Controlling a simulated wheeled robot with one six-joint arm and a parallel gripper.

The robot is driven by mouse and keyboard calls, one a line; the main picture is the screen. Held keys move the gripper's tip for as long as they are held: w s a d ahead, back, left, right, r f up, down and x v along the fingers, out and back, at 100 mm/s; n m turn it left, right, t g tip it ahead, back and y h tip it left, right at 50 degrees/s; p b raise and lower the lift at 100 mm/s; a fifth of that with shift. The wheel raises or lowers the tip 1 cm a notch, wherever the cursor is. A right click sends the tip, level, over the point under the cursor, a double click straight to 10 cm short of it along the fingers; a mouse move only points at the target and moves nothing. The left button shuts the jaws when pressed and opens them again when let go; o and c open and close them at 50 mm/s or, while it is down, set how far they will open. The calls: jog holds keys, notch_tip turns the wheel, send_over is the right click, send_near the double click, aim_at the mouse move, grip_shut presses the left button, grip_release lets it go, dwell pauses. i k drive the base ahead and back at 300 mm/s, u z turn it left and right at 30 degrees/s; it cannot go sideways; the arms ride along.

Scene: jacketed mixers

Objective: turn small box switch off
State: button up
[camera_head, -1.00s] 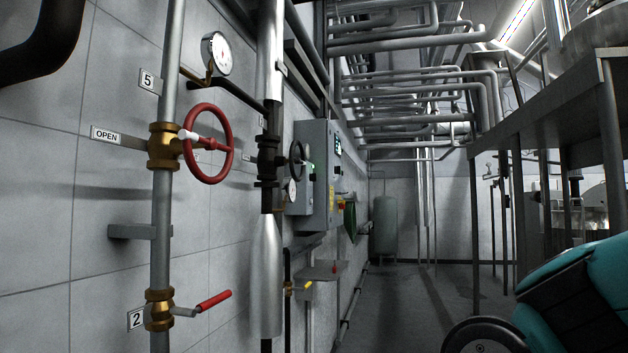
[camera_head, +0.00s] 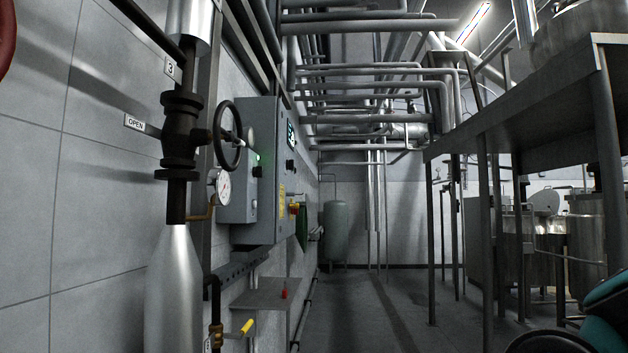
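A small grey box (camera_head: 238,195) is on the left wall, at the near side of a larger grey control cabinet (camera_head: 262,140). On its narrow right-hand face a small green light glows, with a black knob-like switch (camera_head: 257,171) just below it. I see this face at a steep angle, so the switch's exact position is hard to tell. A black handwheel (camera_head: 228,135) and a pressure gauge (camera_head: 219,186) stand in front of part of the box. My gripper is not in view.
The cabinet has a screen, a black knob and a red-and-yellow button (camera_head: 294,208). Below are a grey shelf (camera_head: 262,298) with a small red item and a yellow-handled valve (camera_head: 246,327). A metal platform (camera_head: 520,125) stands right. The floor aisle (camera_head: 350,310) is clear.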

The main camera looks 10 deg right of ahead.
aim_at(257, 171)
jog(key=z, duration=0.2)
jog(key=i, duration=1.85)
jog(key=u, duration=0.05)
